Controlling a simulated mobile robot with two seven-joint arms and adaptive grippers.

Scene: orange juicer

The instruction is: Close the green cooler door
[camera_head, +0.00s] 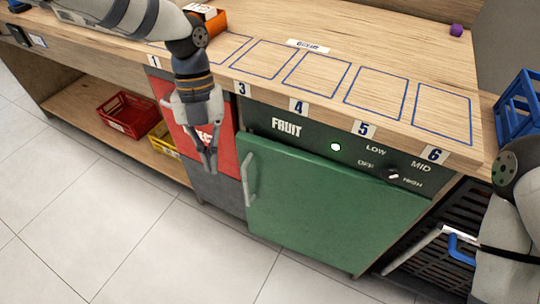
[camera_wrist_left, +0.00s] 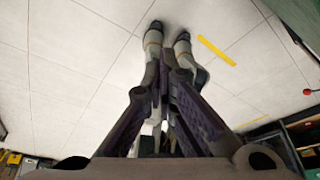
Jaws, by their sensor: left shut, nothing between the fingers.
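The green cooler door (camera_head: 325,205) is in the head view, below the dark FRUIT panel (camera_head: 315,142). It looks shut or nearly shut; I cannot tell whether a small gap remains. Its pale upright handle (camera_head: 249,180) is on its left side. My left gripper (camera_head: 210,165) hangs pointing down in front of the red panel (camera_head: 220,135), to the left of the handle and apart from it in the picture. It is shut and empty. Its fingers also show over the floor in the left wrist view (camera_wrist_left: 168,38). My right gripper is out of view.
A wooden counter (camera_head: 390,60) with blue-outlined numbered spaces runs above the cooler. A red crate (camera_head: 125,115) and a yellow crate (camera_head: 165,140) sit on the shelf at left. A blue rack (camera_head: 518,105) stands at right. The tiled floor (camera_head: 130,230) in front is clear.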

